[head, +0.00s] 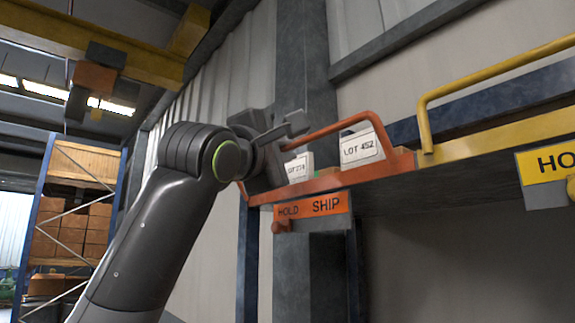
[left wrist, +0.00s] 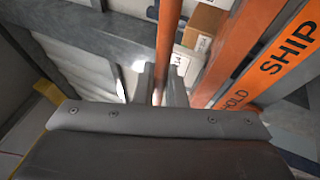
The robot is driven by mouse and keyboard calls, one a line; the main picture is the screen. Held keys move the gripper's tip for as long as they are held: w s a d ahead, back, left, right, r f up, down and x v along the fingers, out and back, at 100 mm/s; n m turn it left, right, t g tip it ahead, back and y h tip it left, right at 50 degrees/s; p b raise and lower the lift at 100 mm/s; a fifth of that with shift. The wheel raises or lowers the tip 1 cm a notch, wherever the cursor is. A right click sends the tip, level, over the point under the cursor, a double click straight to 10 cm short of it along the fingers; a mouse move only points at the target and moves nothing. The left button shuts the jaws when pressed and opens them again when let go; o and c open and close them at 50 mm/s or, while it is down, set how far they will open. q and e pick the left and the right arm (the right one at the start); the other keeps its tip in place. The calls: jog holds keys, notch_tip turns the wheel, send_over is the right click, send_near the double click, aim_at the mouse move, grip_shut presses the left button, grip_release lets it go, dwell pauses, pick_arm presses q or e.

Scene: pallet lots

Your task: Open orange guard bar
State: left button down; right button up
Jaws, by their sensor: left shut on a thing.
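The orange guard bar (head: 335,128) runs along the front of the orange shelf (head: 345,178), above its edge, in the head view. My left gripper (head: 292,128) is at the bar's left part. In the left wrist view the bar (left wrist: 168,45) comes down between the two fingers of the left gripper (left wrist: 160,85), which is shut on it. The orange HOLD SHIP sign (head: 312,207) hangs under the shelf edge, with a small orange knob below HOLD. My right gripper is in neither view.
White cards LOT 452 (head: 361,148) and LOT 274 (head: 299,167) stand behind the bar. A yellow bar (head: 490,72) and yellow sign (head: 547,163) are at the right. A grey post (head: 305,60) rises behind. A rack with boxes (head: 75,225) stands far left.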

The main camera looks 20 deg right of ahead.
pick_arm(q)
jog(key=shift+a+f+h, duration=0.1)
jog(key=shift+f+h, duration=0.1)
jog(key=shift+h, duration=0.1)
jog(key=shift+r, duration=0.1)
